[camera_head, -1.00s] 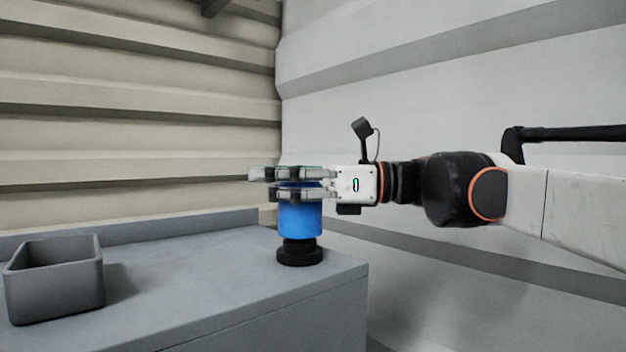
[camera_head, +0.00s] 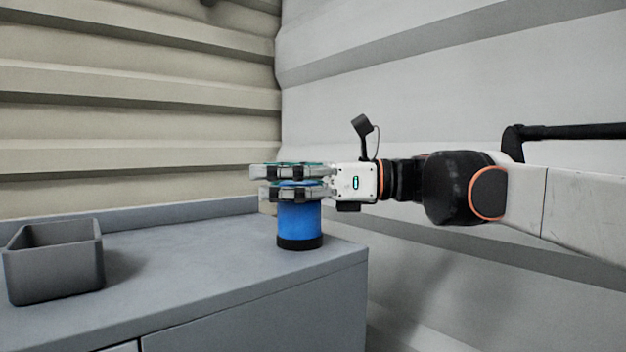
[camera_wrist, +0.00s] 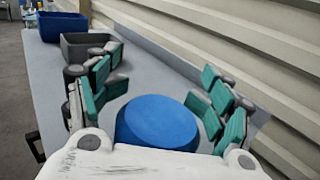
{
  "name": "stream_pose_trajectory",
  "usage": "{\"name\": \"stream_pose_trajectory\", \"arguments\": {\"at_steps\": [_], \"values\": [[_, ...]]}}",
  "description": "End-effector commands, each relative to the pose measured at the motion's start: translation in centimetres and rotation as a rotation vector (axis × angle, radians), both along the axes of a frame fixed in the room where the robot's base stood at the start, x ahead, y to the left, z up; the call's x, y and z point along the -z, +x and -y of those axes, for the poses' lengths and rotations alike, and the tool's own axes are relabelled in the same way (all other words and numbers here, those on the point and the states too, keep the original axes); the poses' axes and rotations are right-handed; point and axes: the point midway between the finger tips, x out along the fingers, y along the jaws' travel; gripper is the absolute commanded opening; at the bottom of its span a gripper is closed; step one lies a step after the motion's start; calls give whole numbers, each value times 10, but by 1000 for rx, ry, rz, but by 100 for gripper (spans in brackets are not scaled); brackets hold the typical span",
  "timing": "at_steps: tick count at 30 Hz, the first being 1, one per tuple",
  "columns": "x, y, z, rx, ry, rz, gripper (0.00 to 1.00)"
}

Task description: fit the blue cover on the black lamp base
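The blue cover (camera_head: 300,218) stands upright on the black lamp base (camera_head: 300,243). Only a low black ring of the base shows below the cover, and the narrower neck is hidden. My gripper (camera_head: 280,182) reaches in from the right at the height of the cover's top. In the wrist view the cover's round blue top (camera_wrist: 157,123) lies between the teal-padded fingers of my gripper (camera_wrist: 160,95). The fingers are spread, with apparent gaps on both sides, so the gripper looks open. The base is hidden in the wrist view.
A grey open bin (camera_head: 54,265) stands at the left of the grey bench (camera_head: 190,285). A blue bin (camera_wrist: 63,27) shows beyond a dark grey bin (camera_wrist: 88,47) in the wrist view. The bench's right edge is near the base, and a ribbed wall rises behind.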

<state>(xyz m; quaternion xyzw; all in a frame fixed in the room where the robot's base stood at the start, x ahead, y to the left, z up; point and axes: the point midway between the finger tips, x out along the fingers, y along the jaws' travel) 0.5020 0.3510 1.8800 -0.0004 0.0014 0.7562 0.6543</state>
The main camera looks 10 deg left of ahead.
Motion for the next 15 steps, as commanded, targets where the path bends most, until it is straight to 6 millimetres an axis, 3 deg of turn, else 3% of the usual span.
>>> {"name": "stream_pose_trajectory", "arguments": {"at_steps": [10,15], "values": [[0,0,1,0,0,0,79],[0,3,16,2,0,0,79]]}}
